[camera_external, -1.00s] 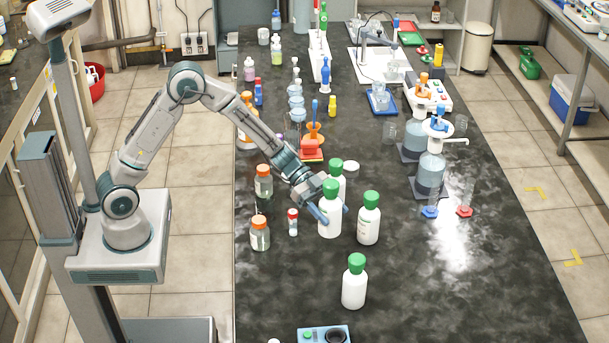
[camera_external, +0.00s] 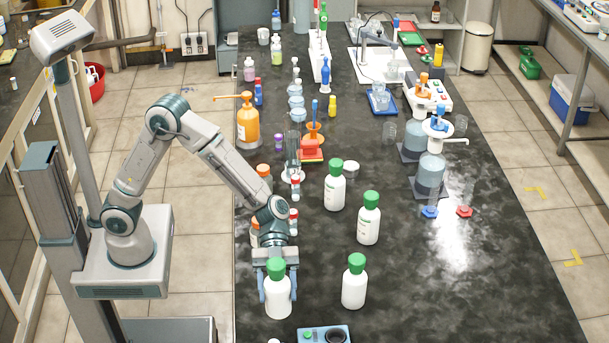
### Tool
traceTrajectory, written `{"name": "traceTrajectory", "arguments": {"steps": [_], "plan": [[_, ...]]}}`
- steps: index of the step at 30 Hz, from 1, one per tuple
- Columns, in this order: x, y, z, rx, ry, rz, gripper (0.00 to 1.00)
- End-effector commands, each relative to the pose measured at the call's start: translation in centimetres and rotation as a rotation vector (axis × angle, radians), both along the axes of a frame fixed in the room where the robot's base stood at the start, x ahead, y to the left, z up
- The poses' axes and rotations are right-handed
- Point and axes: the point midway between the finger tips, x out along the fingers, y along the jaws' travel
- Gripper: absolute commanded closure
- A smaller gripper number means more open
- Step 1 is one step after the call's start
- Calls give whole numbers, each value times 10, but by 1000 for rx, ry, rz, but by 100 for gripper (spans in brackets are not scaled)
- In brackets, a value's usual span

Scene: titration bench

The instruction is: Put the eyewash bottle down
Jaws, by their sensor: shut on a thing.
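The eyewash bottle (camera_external: 278,298), white with a green cap, is between the fingers of my gripper (camera_external: 278,284) near the front left of the black bench. My gripper is shut on it, with the fingers at its left and right sides. The bottle is upright; I cannot tell whether its base touches the bench. Three similar white bottles with green caps stand apart from it: one close by on the right (camera_external: 354,288), one further back (camera_external: 368,224) and one behind that (camera_external: 335,191).
A blue device with a black disc (camera_external: 323,335) lies at the front edge, just right of the held bottle. Orange-capped jars (camera_external: 264,174) and red-capped vials (camera_external: 294,188) stand behind, partly hidden by my arm. The bench right of the white bottles (camera_external: 470,300) is clear.

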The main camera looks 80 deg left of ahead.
Motion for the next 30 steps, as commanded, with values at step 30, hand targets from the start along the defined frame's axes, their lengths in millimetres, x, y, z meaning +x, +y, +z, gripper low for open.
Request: {"name": "traceTrajectory", "arguments": {"steps": [30], "plan": [[82, 52, -97, -2, 0, 2, 80]]}}
